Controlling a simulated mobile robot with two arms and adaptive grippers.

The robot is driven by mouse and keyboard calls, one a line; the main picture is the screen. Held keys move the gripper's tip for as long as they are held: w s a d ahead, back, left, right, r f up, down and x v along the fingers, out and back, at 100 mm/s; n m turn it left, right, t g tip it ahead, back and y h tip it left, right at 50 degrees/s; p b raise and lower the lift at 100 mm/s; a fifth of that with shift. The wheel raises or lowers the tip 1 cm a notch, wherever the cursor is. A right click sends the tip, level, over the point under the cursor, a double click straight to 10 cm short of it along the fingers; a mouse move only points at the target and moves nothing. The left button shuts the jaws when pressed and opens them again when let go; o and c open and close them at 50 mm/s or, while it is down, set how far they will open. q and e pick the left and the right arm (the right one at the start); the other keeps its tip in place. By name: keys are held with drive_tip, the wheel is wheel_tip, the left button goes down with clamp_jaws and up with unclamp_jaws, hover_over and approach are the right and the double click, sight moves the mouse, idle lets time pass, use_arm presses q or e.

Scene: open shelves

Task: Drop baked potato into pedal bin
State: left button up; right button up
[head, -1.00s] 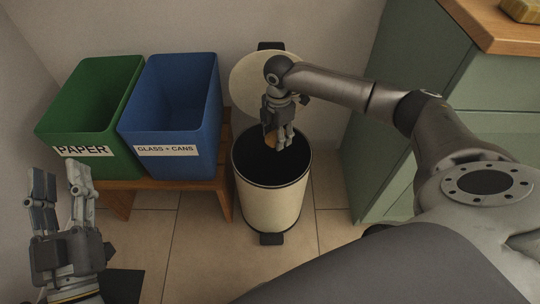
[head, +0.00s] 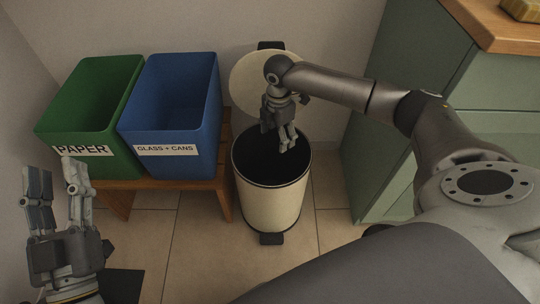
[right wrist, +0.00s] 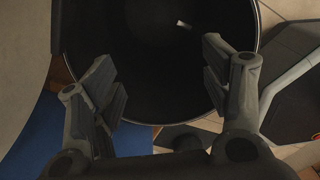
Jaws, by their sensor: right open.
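The cream pedal bin (head: 270,205) stands on the floor with its round lid (head: 252,80) raised against the wall. My right gripper (head: 279,140) points down over the bin's dark opening. In the right wrist view its fingers (right wrist: 160,75) are apart with nothing between them. The bin's black inside (right wrist: 150,30) fills the space beyond them, with one small pale patch (right wrist: 183,25) that I cannot identify. No baked potato can be made out in the current views. My left gripper (head: 52,185) is open and empty at the lower left.
A green paper bin (head: 88,120) and a blue glass and cans bin (head: 172,125) stand on a wooden bench (head: 210,190) left of the pedal bin. A green cabinet (head: 400,130) with a wooden top stands at the right. Tiled floor (head: 200,260) shows in front.

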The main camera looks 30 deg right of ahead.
wheel_tip(320, 180, up, 12)
idle(0.4)
drive_tip(key=shift+a+f, duration=0.1)
